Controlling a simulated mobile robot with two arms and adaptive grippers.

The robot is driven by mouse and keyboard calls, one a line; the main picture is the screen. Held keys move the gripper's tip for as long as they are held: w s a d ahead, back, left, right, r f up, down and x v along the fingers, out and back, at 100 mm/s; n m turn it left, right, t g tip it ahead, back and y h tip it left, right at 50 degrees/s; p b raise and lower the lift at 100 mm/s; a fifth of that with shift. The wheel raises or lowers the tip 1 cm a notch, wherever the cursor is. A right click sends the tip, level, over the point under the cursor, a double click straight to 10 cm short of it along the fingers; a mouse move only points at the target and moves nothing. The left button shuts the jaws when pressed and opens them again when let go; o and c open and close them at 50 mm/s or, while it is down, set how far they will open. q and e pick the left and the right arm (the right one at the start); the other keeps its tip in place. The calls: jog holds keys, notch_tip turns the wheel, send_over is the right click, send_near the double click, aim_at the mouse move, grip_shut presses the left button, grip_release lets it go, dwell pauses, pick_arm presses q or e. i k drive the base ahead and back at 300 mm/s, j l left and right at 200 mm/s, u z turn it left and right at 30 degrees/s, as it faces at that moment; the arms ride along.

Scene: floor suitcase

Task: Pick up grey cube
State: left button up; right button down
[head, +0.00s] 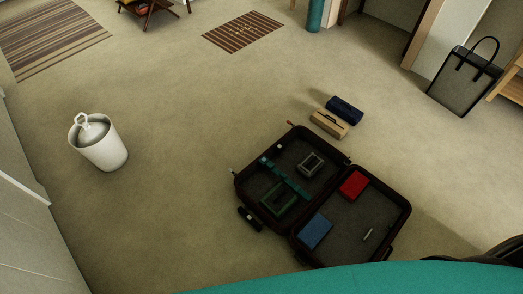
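An open dark suitcase (402,213) lies on the carpet at the lower centre right. In its left half is a small grey block-like thing (311,163) with a paler outline; it is the nearest match to a grey cube, but its exact shape is too small to tell. Beside it are a teal strap-like piece (283,176) and a dark green frame-like thing (279,199). The right half holds a red box (353,185), a blue box (316,231) and a small pale stick (367,234). Neither of my grippers shows in the head view.
A tan case (329,124) and a navy roll (345,109) lie just behind the suitcase. A white lidded bin (101,148) stands at the left. A black-handled bag (464,84) is at the upper right. Open carpet lies between bin and suitcase.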

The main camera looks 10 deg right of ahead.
aim_at(312, 165)
jog(key=i+j+u, duration=0.2)
jog(key=i+u, duration=0.15)
jog(key=i+j+u, duration=0.1)
jog(key=i+u, duration=0.65)
jog(key=i+j+z, duration=0.15)
jog(key=i+z, duration=0.3)
jog(key=i, duration=0.45)
jog(key=i+z, duration=0.2)
jog(key=z, duration=0.3)
jog(key=i+z, duration=0.15)
jog(key=z, duration=0.3)
jog(key=i+j+z, duration=0.15)
jog(key=z, duration=0.35)
jog(key=i+j+z, duration=0.15)
jog(key=z, duration=0.3)
jog(key=j, duration=0.1)
